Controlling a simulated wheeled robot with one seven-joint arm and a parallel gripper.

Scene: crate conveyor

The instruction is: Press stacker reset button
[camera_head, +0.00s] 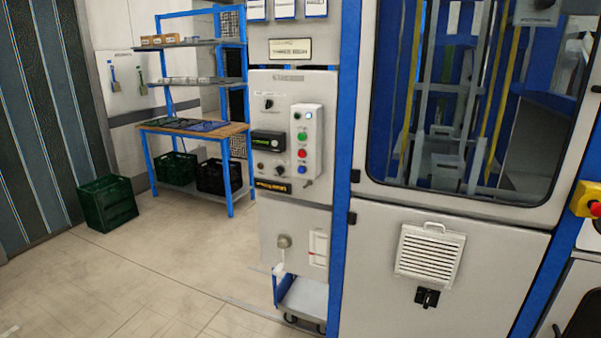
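A white button box (305,142) is mounted on the grey control panel (276,112) in the middle of the view. It carries a column of small round buttons: a green button (302,136), a red button (302,154) and a blue button (301,169) show, with a white one (308,115) at the top. Any labels are too small to read, so I cannot tell which is the stacker reset button. My gripper is not in view.
A glazed machine cabinet (440,240) stands right of the panel. A red and yellow emergency stop (592,208) is at the right edge. A blue shelf rack (230,182) and a green crate (107,203) stand at the back left. The floor (130,270) at front left is clear.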

